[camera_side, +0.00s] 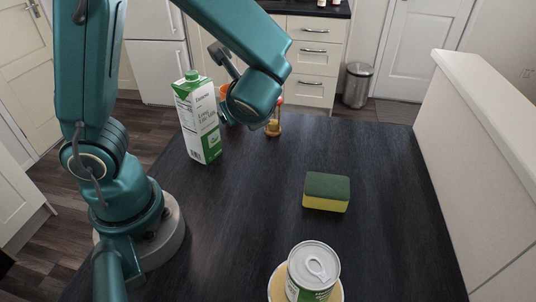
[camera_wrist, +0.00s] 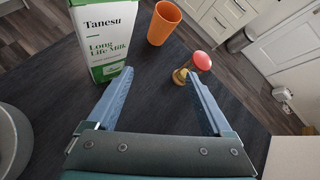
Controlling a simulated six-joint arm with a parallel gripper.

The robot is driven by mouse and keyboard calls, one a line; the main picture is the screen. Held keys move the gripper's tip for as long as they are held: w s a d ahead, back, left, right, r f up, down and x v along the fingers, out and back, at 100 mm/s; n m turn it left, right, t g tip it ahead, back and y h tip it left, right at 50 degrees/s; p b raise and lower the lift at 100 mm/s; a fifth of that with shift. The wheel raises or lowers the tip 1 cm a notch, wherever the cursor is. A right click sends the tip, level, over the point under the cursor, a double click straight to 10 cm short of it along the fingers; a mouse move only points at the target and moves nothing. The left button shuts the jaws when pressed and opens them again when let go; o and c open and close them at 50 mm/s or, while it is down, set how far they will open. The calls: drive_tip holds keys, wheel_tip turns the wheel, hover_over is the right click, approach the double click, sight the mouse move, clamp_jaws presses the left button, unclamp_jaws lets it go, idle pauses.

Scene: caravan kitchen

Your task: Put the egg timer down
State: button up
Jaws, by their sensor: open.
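The egg timer (camera_side: 273,127), a small wooden hourglass shape with a red top, stands upright on the dark table near its far edge. It also shows in the wrist view (camera_wrist: 183,74), just beyond the tip of the right finger. My gripper (camera_wrist: 162,78) is open, with nothing between its two fingers. In the side view my wrist hides much of the gripper and stands close to the timer, on its left. I cannot tell whether the right finger touches the timer.
A milk carton (camera_side: 198,125) stands left of my gripper, and an orange cup (camera_wrist: 163,23) beyond it. A green and yellow sponge (camera_side: 326,193) lies mid-table. A can (camera_side: 314,266) sits on a yellowish round dish (camera_side: 276,284) at the front. A white wall (camera_side: 480,150) borders the right.

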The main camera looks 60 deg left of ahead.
drive_tip(key=s+d+r+n+h, duration=0.2)
drive_tip(key=s+d+n+h, duration=0.2)
drive_tip(key=n, duration=0.5)
drive_tip(key=s+d+r+n+t+h, duration=0.1)
drive_tip(key=s+d+r+n+h, duration=0.1)
drive_tip(key=s+d+n+h, duration=0.3)
drive_tip(key=shift+d+n+h, duration=0.3)
drive_tip(key=shift+n+h, duration=0.2)
drive_tip(key=shift+n, duration=1.7)
drive_tip(key=shift+s, duration=0.1)
